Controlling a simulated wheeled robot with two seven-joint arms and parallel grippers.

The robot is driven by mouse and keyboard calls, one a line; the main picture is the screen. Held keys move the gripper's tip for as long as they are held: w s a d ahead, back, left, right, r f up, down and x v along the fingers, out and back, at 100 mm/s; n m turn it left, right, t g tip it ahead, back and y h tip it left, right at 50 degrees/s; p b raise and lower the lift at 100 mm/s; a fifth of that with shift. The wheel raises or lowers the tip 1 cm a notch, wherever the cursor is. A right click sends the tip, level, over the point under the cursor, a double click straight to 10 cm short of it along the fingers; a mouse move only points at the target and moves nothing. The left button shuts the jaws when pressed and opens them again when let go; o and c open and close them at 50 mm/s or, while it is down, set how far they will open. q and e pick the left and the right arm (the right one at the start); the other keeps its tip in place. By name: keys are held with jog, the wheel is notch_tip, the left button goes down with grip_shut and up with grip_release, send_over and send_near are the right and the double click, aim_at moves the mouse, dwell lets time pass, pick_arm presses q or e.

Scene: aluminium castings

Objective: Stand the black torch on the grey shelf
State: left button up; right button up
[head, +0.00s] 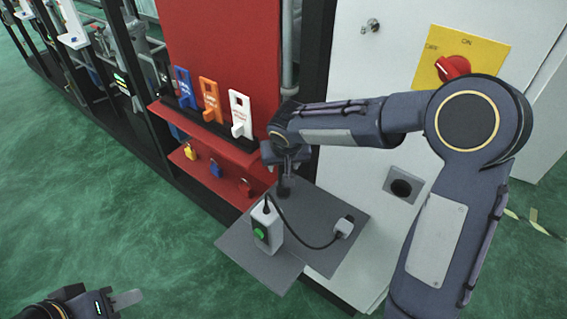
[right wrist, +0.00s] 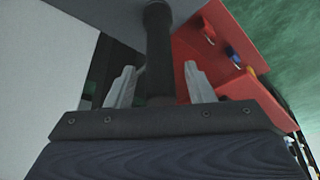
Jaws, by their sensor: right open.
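The black torch (head: 285,187) is upright on the grey shelf (head: 245,258), near its back left part beside the red panel. In the right wrist view the torch (right wrist: 159,50) runs between my two fingers, and its wider end meets the grey surface. My right gripper (right wrist: 160,86) is open around the torch, with a gap on each side. In the head view my right gripper (head: 287,165) is small and partly hides the torch's upper part. My left gripper (head: 125,299) is low at the left, away from the shelf; its finger opening is unclear.
A grey box with a green button (head: 268,232) stands on the shelf, its black cable running to a plug (head: 344,228). A red rack (head: 215,135) with coloured tags and padlocks is left of the shelf. A white cabinet (head: 360,80) with a red switch (head: 453,68) is behind.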

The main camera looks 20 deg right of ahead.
jog(key=shift+r, duration=0.3)
jog(key=d+v, duration=0.1)
jog(key=v, duration=1.1)
jog(key=s+d+f+y, duration=0.1)
jog(key=s+d, duration=0.2)
jog(key=s, duration=0.4)
jog(key=s+d+f+y, duration=0.1)
jog(key=s+d, duration=0.3)
jog(key=s, duration=0.4)
jog(key=s+a+f+t+y, duration=0.1)
jog(key=s+f, duration=0.3)
jog(key=s, duration=0.5)
jog(key=shift+a+y+b, duration=0.2)
jog(key=shift+y+b, duration=0.2)
jog(key=shift+y, duration=0.3)
jog(key=shift+s+d, duration=0.1)
